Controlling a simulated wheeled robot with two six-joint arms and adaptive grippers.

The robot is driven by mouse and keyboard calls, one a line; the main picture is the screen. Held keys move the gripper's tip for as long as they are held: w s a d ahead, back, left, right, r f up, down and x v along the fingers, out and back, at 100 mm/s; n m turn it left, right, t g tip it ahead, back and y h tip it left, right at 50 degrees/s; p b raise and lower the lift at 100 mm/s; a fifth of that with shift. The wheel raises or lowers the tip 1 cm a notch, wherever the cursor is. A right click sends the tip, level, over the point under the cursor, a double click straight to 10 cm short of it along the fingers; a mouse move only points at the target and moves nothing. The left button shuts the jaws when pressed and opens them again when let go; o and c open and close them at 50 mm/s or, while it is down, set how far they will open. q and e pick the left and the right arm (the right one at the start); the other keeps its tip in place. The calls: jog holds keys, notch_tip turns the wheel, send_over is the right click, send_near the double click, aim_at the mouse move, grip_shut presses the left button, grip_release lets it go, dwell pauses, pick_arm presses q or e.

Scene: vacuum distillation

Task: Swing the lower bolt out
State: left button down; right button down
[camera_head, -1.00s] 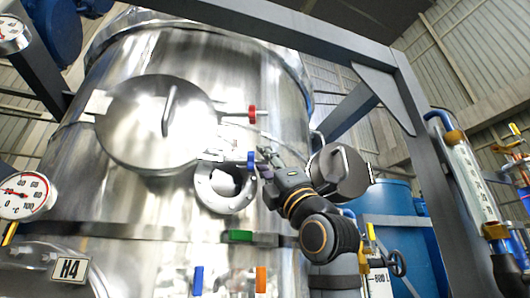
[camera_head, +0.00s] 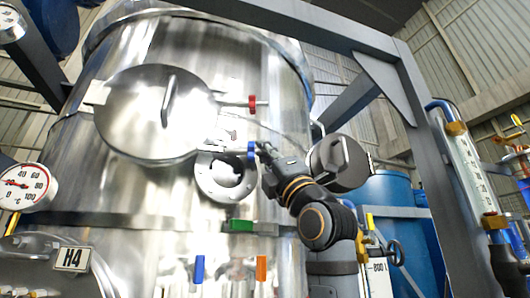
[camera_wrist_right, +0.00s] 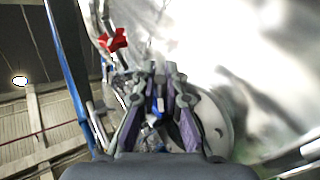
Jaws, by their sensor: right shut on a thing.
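The lower bolt is a short rod with a blue knob (camera_head: 251,150) at the right edge of the round steel cover (camera_head: 160,115) on the vessel. The upper bolt, with a red knob (camera_head: 252,104), juts out to the right above it. My right gripper (camera_head: 263,150) is at the blue knob and shut on it. In the right wrist view the fingers (camera_wrist_right: 157,92) close around a small blue part (camera_wrist_right: 155,117), mostly hidden between them. The red knob also shows in the right wrist view (camera_wrist_right: 113,41). My left gripper is not in view.
A round flanged port (camera_head: 225,178) lies just below the bolts. An open-swung round lid (camera_head: 340,162) stands close to my right wrist. Green (camera_head: 241,226), blue (camera_head: 199,268) and orange (camera_head: 261,268) handles sit lower. A grey frame post (camera_head: 425,150) is to the right.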

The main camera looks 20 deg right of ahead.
jog(key=shift+s+a+m+h+b, duration=0.15)
jog(key=shift+s+m+h+b, duration=0.15)
jog(key=shift+h, duration=0.3)
jog(key=c, duration=1.4)
grip_release()
jog(key=v, duration=1.2)
jog(key=shift+w+a+f, duration=0.1)
jog(key=shift+w+f, duration=0.05)
jog(key=shift+f, duration=0.05)
